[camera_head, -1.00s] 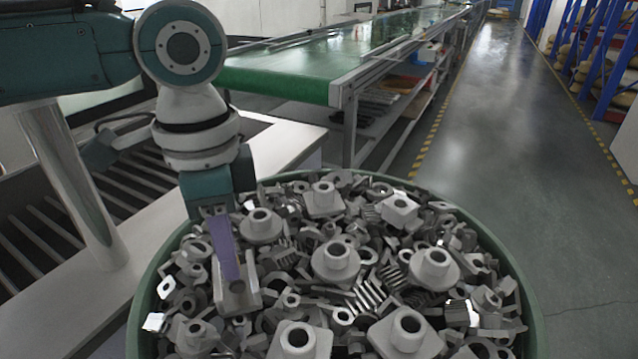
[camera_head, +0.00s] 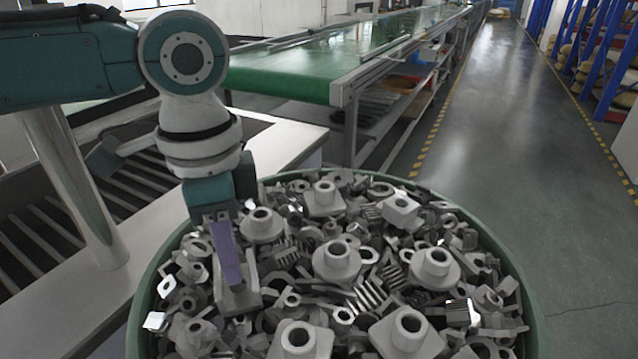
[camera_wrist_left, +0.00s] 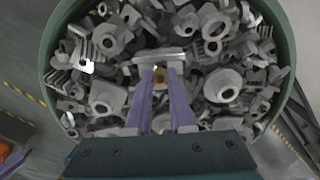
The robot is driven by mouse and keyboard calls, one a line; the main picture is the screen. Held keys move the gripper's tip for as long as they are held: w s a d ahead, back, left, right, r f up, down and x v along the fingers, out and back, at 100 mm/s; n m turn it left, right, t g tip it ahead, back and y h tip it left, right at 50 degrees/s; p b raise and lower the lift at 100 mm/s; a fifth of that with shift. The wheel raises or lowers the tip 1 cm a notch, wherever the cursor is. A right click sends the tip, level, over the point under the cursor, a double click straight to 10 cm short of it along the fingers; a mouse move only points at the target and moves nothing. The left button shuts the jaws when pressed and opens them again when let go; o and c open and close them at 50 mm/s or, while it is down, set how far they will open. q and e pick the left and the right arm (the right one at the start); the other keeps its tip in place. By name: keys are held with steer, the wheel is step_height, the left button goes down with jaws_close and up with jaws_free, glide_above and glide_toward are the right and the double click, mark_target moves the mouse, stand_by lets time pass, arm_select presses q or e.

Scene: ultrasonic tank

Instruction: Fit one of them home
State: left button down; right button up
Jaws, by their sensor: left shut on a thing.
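My left gripper (camera_head: 234,284) reaches down into the green round bin (camera_head: 530,300) at its left side. Its purple fingers are shut on a grey bracket-like part (camera_head: 245,300) with raised sides, which sits among the other parts. In the left wrist view the fingertips (camera_wrist_left: 157,77) are close together at the grey bracket (camera_wrist_left: 172,56), with a small brownish spot between them. Loose grey metal parts fill the bin, among them flanged bushings (camera_head: 336,261) and square-based ones (camera_head: 409,335). My right gripper is not in view.
A pale bench with a slatted rack (camera_head: 40,240) stands left of the bin. A green conveyor (camera_head: 290,80) runs away behind it. The grey floor (camera_head: 490,130) on the right is open, with blue shelving (camera_head: 600,60) beyond.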

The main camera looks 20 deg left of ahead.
arm_select(q)
steer(key=shift+f, duration=0.3)
stand_by(0.4)
steer(key=c, duration=0.7)
jaws_free()
steer(key=shift+r, duration=0.1)
step_height(320, 180, up, 10)
steer(key=shift+p, duration=0.4)
